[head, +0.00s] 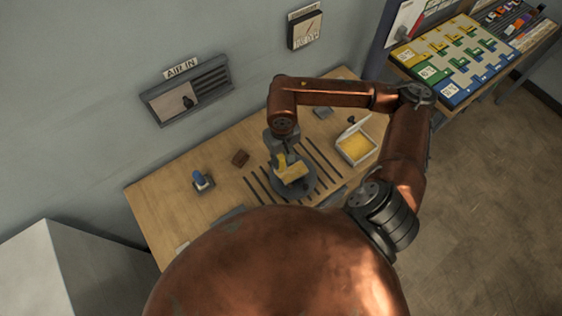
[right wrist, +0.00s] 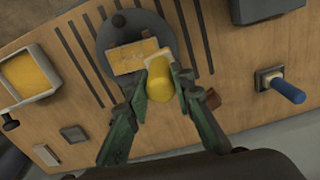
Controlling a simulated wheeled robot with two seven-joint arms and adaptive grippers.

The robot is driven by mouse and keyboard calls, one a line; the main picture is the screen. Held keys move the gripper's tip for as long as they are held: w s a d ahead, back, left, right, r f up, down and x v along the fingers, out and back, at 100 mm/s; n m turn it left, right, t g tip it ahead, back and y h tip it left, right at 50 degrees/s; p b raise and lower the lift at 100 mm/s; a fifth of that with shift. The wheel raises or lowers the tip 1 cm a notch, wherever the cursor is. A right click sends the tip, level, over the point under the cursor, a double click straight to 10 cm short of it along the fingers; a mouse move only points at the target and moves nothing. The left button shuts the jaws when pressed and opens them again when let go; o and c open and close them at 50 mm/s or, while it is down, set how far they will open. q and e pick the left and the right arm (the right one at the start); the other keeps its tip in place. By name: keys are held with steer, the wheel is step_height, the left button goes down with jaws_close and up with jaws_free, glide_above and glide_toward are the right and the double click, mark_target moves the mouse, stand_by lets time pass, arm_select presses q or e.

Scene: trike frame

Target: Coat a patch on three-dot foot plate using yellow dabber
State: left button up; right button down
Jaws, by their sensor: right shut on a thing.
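My right gripper (right wrist: 160,85) is shut on the yellow dabber (right wrist: 160,88), a yellow knob with a pale pad at its far end. The pad overlaps the right end of a yellowish plate (right wrist: 125,58) in the right wrist view; whether it touches cannot be told. The plate lies on a dark round turntable (right wrist: 168,35). I cannot make out dots on it. In the head view the right gripper (head: 283,152) is over the plate (head: 291,174), on the turntable (head: 300,188). My left gripper is not in view.
An open white box with yellow contents (head: 355,146) stands right of the turntable. A blue-handled tool (head: 199,180) stands in a dark holder at left. A small brown block (head: 240,158) lies between. Dark slots flank the turntable. The bench's left end is mostly clear.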

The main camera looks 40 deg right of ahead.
steer(key=shift+r+p, duration=0.35)
steer(key=shift+r, duration=1)
